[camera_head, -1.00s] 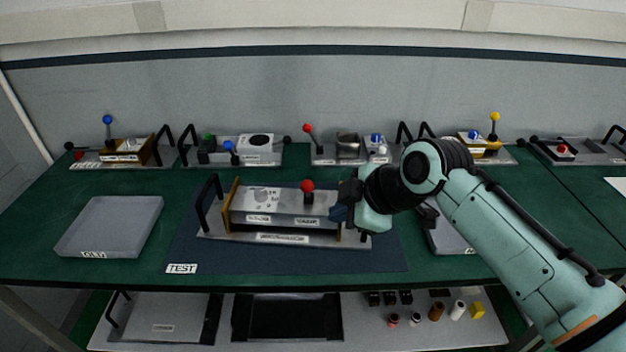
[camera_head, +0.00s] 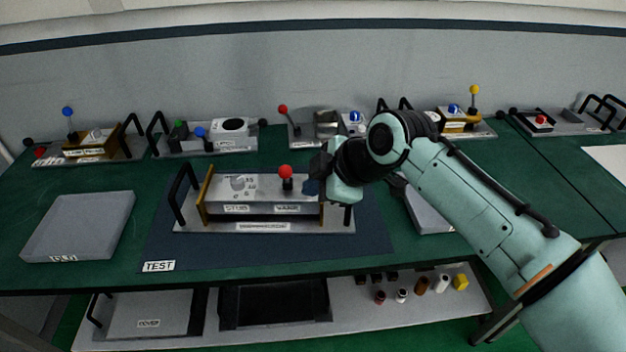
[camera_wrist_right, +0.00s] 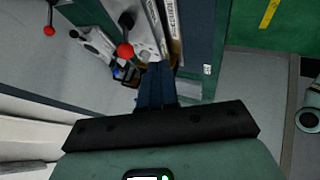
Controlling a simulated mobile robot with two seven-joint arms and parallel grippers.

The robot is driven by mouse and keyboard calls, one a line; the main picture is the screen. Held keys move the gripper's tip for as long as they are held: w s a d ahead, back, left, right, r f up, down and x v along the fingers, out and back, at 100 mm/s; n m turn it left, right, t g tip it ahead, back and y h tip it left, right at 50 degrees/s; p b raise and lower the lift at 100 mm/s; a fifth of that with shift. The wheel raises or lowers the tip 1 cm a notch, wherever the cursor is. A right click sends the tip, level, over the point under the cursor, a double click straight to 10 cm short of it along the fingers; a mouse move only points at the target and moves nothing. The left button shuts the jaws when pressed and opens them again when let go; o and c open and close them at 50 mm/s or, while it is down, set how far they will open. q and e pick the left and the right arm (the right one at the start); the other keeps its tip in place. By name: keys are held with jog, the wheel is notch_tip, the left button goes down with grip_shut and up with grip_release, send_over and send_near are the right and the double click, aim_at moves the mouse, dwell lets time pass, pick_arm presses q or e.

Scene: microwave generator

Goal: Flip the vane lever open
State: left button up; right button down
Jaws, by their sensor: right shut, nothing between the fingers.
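The vane lever (camera_head: 287,184) is a short dark lever with a red ball knob (camera_head: 285,171). It stands up near the right end of the silver test device (camera_head: 262,188), above a label reading VANE. My right gripper (camera_head: 312,186) is just right of the lever, at about knob height. In the right wrist view its dark blue fingers (camera_wrist_right: 156,86) are shut and empty, with the lever's red knob (camera_wrist_right: 125,50) up and left of them. I see a gap between knob and fingers there. My left gripper is not in view.
The device stands on a dark TEST mat (camera_head: 155,250), with a black handle (camera_head: 182,194) at its left end. A grey tray (camera_head: 80,225) lies left. Other lever devices line the back, including one with a red-knobbed lever (camera_head: 283,110). A lower shelf (camera_head: 400,315) holds small parts.

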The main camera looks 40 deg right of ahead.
aim_at(286, 177)
jog(key=w+f, duration=0.5)
jog(key=w, duration=0.3)
jog(key=shift+d, duration=0.3)
jog(key=shift+w+r+p, duration=0.1)
jog(key=shift+p, duration=0.35)
